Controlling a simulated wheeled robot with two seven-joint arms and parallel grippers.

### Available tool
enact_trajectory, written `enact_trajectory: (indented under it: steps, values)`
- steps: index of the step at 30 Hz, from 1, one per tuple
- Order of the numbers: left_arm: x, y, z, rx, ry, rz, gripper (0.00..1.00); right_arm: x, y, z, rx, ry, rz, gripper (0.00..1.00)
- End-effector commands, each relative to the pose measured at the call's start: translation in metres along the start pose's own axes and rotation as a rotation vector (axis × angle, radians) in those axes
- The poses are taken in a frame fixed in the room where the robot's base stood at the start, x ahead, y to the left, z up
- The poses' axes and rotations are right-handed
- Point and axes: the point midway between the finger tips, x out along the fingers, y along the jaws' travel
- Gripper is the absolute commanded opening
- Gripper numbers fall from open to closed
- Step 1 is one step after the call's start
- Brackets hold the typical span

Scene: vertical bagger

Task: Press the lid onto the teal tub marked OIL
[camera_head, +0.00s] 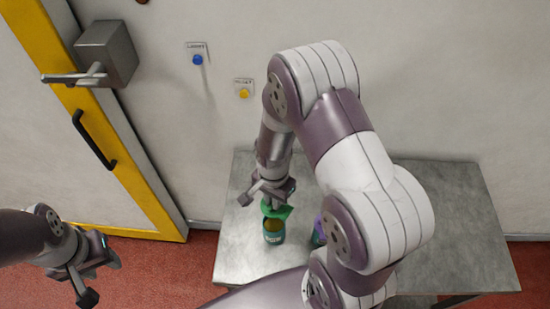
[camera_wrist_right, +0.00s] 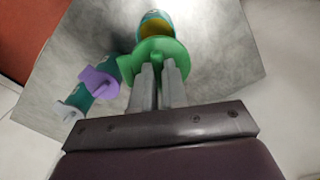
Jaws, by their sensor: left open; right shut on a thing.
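A teal tub (camera_head: 274,238) with a pale label too small to read for certain stands on the grey table. Its yellowish inside shows, so it is uncovered. It also shows in the right wrist view (camera_wrist_right: 153,17), partly hidden by the lid. My right gripper (camera_head: 270,198) is shut on a green lid (camera_head: 282,213), gripping its raised middle; the lid (camera_wrist_right: 150,49) also shows in the right wrist view. The lid is held close to the tub's mouth, overlapping it in view; whether they touch is unclear. My left gripper (camera_head: 98,281) is open and empty, left of the table.
Blue (camera_head: 197,60) and yellow (camera_head: 244,93) buttons are on the wall behind the table (camera_head: 236,262).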

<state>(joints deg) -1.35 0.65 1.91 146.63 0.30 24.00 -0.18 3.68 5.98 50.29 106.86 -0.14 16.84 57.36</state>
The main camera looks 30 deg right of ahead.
Motion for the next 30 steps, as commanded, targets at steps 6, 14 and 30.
enact_trajectory:
  steps: [6,14,30]
  values:
    - [0.014,0.000,0.002,0.000,-0.002,0.000,0.43,0.015,0.001,0.001,0.014,0.000,0.000,0.00]
    - [0.049,0.000,0.006,0.000,-0.001,0.000,0.43,0.052,0.001,0.001,0.012,0.000,0.000,0.00]
    - [0.060,0.000,0.007,0.000,-0.001,0.000,0.43,0.070,0.001,0.001,0.011,0.000,0.000,0.00]
